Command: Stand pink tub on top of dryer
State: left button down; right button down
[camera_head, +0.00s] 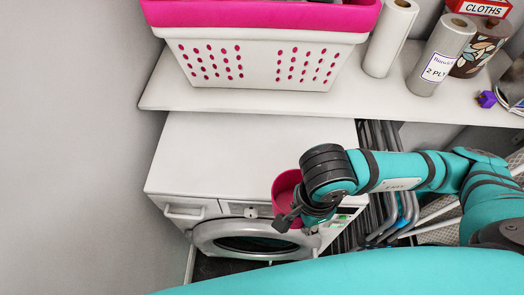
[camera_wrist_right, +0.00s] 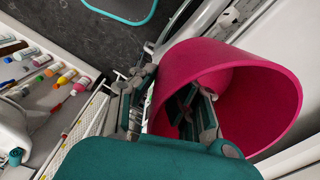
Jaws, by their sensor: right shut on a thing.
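The pink tub (camera_head: 284,184) is held by my right gripper (camera_head: 300,212), in front of the dryer's front edge in the head view. The gripper covers part of the tub. In the right wrist view the tub (camera_wrist_right: 262,78) is tilted, its open mouth facing the camera. My right gripper (camera_wrist_right: 160,104) is shut on its wall, one finger inside and one outside. The white dryer (camera_head: 235,155) has a bare flat top and a round door below. My left gripper is not in view.
A white shelf (camera_head: 255,104) overhangs the back of the dryer top. It bears a pink-rimmed white basket (camera_head: 262,65), paper rolls (camera_head: 391,38) and a red cloths box (camera_head: 478,8). Folded metal frames (camera_head: 378,185) stand right of the dryer. A grey wall is at left.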

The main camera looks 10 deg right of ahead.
jog(key=w+b, duration=0.1)
jog(key=b, duration=0.1)
jog(key=w+f+b, duration=0.1)
jog(key=b, duration=0.1)
jog(key=shift+w, duration=0.2)
jog(key=shift+w+r+p, duration=0.45)
jog(key=shift+w+p, duration=0.15)
jog(key=w+p, duration=0.1)
jog(key=w, duration=0.2)
jog(key=w+p, duration=0.1)
jog(key=w, duration=0.2)
jog(key=w+f+p, duration=0.1)
jog(key=w, duration=0.3)
jog(key=shift+w+a, duration=0.1)
jog(key=shift+a, duration=0.05)
jog(key=shift+w+f, duration=0.15)
jog(key=shift+w, duration=0.55)
jog(key=shift+w+f+p, duration=0.15)
jog(key=shift+w+p, duration=0.15)
jog(key=shift+p, duration=0.05)
notch_tip(320, 180, down, 3)
jog(key=shift+s+r+p, duration=0.1)
jog(key=shift+r+p, duration=0.1)
jog(key=shift+p, duration=0.3)
jog(key=shift+f, duration=0.4)
